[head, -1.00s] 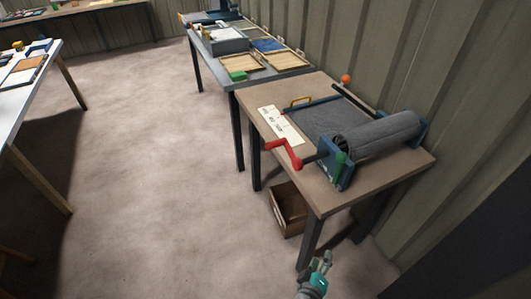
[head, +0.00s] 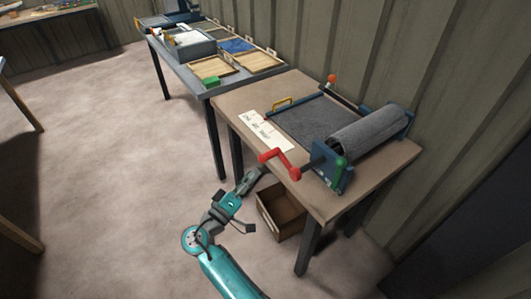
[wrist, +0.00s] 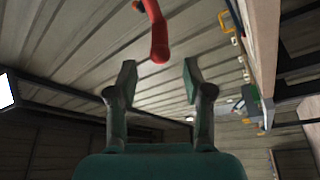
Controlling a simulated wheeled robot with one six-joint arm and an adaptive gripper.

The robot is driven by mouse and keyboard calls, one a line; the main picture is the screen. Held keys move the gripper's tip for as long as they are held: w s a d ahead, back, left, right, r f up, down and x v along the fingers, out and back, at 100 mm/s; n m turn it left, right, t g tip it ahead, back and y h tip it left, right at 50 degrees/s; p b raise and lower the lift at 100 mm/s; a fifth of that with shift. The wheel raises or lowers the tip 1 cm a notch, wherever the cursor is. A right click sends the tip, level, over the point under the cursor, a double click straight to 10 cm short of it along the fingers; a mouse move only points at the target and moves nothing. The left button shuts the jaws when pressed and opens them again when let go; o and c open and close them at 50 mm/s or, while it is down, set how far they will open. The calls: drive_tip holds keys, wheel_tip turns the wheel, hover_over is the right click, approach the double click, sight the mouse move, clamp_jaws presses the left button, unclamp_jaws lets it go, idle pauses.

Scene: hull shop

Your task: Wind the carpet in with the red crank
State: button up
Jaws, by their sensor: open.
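The red crank (head: 280,163) sticks out from the near left end of a blue-framed roller on the brown table. The grey carpet (head: 312,126) lies flat on the tabletop, and part of it is wound as a roll (head: 370,130). My gripper (head: 258,174) is just below and left of the crank, apart from it, by the table's front edge. In the wrist view my gripper (wrist: 158,78) is open and empty. The red crank (wrist: 155,32) hangs into the top of that view, ahead of the gap between the fingers.
A label card (head: 266,131) and a yellow handle (head: 284,104) are on the brown table (head: 235,100). A green part (head: 340,168) sits on the roller's near bracket. An open box (head: 283,211) stands on the floor below. A grey table with trays (head: 212,68) adjoins. Floor at left is clear.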

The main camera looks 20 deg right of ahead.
sight(267, 157)
drive_tip(key=x, duration=0.9)
drive_tip(key=shift+w+d, duration=0.1)
drive_tip(key=shift+d, duration=0.1)
clamp_jaws()
